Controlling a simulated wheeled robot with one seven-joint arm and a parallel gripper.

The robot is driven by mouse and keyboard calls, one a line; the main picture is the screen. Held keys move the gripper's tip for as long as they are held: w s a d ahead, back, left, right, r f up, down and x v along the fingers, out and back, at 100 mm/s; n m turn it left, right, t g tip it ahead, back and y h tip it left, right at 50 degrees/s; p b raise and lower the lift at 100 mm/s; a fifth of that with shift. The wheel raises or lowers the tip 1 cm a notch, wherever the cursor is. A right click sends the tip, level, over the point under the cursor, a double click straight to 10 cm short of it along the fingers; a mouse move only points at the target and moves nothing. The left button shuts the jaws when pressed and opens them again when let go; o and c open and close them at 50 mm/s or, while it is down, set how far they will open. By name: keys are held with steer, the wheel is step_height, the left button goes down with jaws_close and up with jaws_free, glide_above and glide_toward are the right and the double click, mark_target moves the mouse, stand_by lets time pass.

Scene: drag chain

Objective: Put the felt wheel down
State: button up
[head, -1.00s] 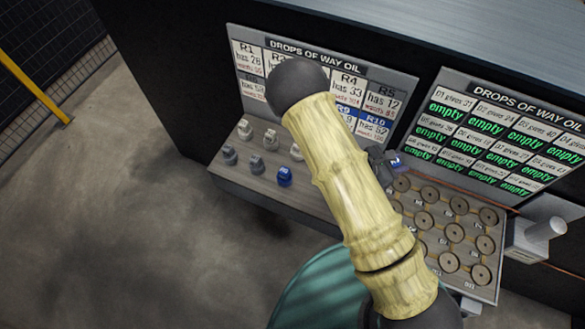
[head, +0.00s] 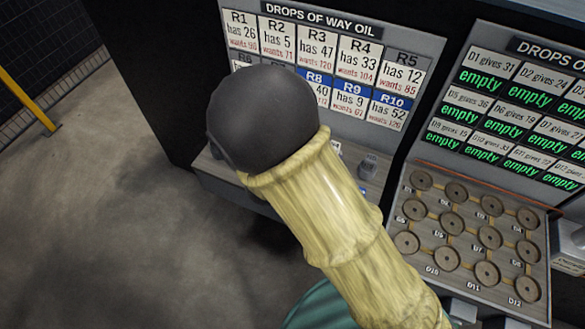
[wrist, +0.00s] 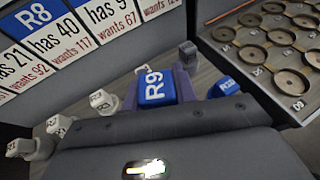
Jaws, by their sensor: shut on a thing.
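The felt wheel, a blue-topped piece marked R9 (wrist: 155,88), sits between the purple fingers of my gripper (wrist: 158,90) in the wrist view. My gripper is shut on it, low over the left shelf. The lower part of the piece is hidden by my gripper body, so I cannot tell whether it touches the shelf. In the head view my arm hides both the gripper and the felt wheel.
A blue piece (wrist: 222,86) and a grey piece (wrist: 187,50) stand close by. Several white pieces stand at the lower left. The tray of round recesses (head: 408,285) is to the right. The label panel (head: 405,60) rises behind the shelf.

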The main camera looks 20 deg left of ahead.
steer(key=shift+r, duration=0.1)
steer(key=shift+f, duration=2.95)
steer(key=shift+f, duration=2.1)
steer(key=shift+f, duration=0.1)
steer(key=o, duration=1)
steer(key=shift+o, duration=0.2)
